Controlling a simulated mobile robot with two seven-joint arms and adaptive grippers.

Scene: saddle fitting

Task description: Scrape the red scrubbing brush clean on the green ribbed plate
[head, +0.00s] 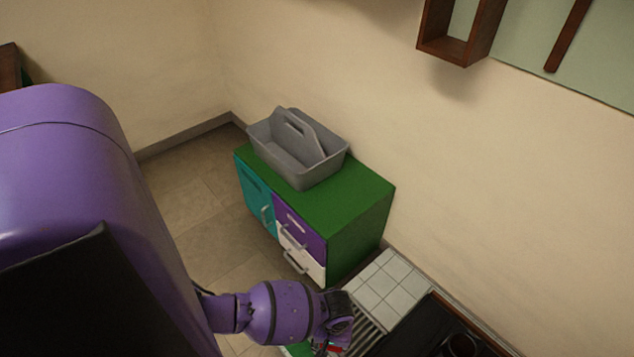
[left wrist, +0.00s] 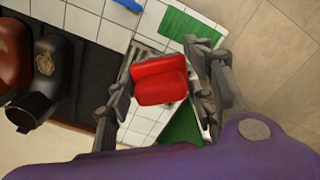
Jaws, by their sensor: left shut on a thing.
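The red scrubbing brush (left wrist: 160,80) shows in the left wrist view as a red block between the fingers of my left gripper (left wrist: 163,66), which is shut on it. In the head view my left gripper (head: 336,338) is at the bottom edge, with a bit of red at its tip. A flat green piece (left wrist: 190,25), which looks like the green ribbed plate, lies on the white tiles beyond the fingers; its ribs are too small to make out. I cannot tell whether the brush touches anything below. My right gripper is not in view.
White tiles (head: 388,284) and a metal grille (head: 368,328) lie beside the gripper. A dark surface (left wrist: 80,62) holds a dark vessel (left wrist: 45,70). A green cabinet (head: 356,222) with a grey caddy (head: 318,178) stands behind. A second green area (left wrist: 183,128) shows below the brush.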

